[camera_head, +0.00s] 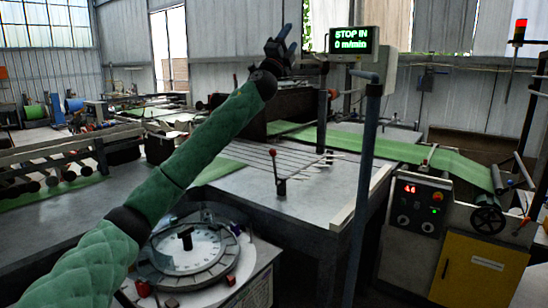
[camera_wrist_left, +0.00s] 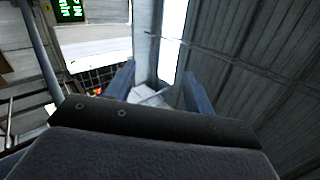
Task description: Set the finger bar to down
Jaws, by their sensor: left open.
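A row of thin pale fingers (camera_head: 250,158) lies across the grey machine table, and I take this to be the finger bar. A short lever with a red knob (camera_head: 273,153) stands nearly upright from a small bracket on the table. Whether it works the finger bar I cannot tell. My left gripper (camera_head: 288,40) is raised above and behind the table, to the left of the display. Its two fingers are apart and empty, as the left wrist view also shows (camera_wrist_left: 160,88). It is well clear of the lever and the fingers. My right gripper is not in view.
A display reading STOP IN 0 m/min (camera_head: 351,40) sits by a grey post (camera_head: 366,180) right of the table. A round dial (camera_head: 188,250) stands at front left. A control panel (camera_head: 418,206) and yellow cabinet (camera_head: 478,268) stand right. Green web (camera_head: 400,150) runs behind.

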